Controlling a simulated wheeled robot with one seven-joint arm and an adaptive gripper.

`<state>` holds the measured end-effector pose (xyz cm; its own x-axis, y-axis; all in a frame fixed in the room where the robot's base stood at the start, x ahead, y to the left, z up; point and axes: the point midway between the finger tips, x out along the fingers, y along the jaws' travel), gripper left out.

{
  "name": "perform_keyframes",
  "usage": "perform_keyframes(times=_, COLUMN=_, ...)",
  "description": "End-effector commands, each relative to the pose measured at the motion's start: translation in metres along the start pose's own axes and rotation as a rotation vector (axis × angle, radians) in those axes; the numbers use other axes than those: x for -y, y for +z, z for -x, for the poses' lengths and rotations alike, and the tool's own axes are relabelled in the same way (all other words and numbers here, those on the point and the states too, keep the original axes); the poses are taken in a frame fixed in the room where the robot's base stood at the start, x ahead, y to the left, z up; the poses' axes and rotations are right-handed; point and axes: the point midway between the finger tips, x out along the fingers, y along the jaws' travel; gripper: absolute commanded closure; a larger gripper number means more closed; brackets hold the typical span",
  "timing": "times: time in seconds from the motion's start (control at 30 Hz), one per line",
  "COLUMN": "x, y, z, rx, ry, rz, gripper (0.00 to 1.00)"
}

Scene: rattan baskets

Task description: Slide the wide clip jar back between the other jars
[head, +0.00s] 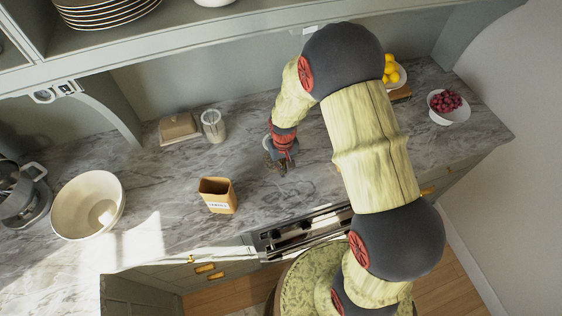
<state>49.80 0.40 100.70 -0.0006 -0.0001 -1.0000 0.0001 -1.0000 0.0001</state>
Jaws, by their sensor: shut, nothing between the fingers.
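One clear jar with a pale top (212,126) stands upright on the marble counter near the back wall. I cannot tell whether it is the wide clip jar, and no row of jars shows in the head view. My gripper (281,166) points down at the counter, to the right of this jar and apart from it. The gripper is small and dark here, shut with nothing in it. My arm hides part of the counter to its right.
A brown labelled canister (218,196) stands nearer the front. A large cream bowl (88,205) is at left; a bowl of red fruit (448,107) is at right. Bare counter surrounds my gripper.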

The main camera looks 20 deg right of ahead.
Motion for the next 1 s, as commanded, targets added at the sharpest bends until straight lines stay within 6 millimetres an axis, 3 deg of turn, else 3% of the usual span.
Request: perform_keyframes(times=1.0, x=0.003, y=-0.047, z=0.0, rx=-0.003, ry=0.0, rz=0.0, gripper=1.0)
